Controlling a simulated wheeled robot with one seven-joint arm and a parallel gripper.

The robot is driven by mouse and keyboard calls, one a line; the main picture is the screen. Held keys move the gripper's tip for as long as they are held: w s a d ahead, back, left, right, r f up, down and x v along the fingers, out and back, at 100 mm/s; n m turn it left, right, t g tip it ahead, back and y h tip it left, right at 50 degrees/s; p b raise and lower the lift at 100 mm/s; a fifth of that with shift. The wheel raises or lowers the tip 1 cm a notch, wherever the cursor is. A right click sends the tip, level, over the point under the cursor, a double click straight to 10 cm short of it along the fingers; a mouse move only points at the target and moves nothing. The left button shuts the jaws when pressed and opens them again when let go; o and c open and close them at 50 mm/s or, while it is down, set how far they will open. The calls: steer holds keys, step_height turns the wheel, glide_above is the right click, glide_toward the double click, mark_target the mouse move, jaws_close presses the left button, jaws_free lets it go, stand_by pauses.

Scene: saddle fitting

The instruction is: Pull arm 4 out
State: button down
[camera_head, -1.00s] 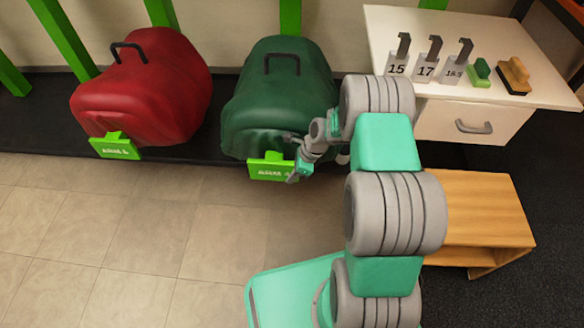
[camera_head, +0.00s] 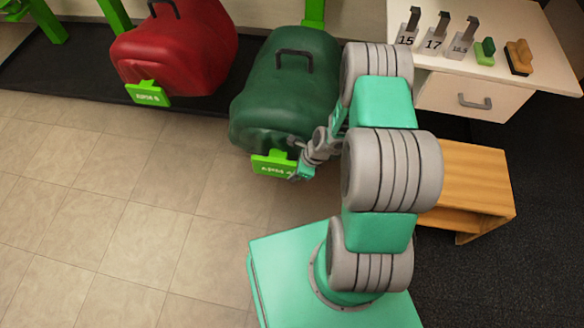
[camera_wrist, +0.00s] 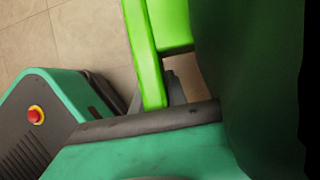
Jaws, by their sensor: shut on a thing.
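A dark green covered saddle (camera_head: 285,95) with a black handle on top stands out over the tiled floor. A bright green end plate (camera_head: 270,164) with blurred white lettering sits at its front low edge; I cannot read its number. My gripper (camera_head: 298,171) is shut at the right end of this plate; the fingertips are small and partly hidden. In the wrist view the bright green plate (camera_wrist: 150,55) runs down to the grey fingers, and the dark green cover (camera_wrist: 250,80) fills the right side.
A red covered saddle (camera_head: 178,48) with its own green plate (camera_head: 148,93) stands at the left. A white drawer table (camera_head: 470,60) with numbered gauges (camera_head: 435,38) and a wooden shelf (camera_head: 465,185) stand at right. The tiled floor (camera_head: 100,210) at front left is clear.

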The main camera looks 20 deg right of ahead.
steer(key=shift+d, duration=0.15)
steer(key=c, duration=1.3)
jaws_free()
steer(key=p+v, duration=0.2)
steer(key=v, duration=0.5)
steer(key=shift+r+p, duration=0.35)
steer(key=shift+p, duration=0.05)
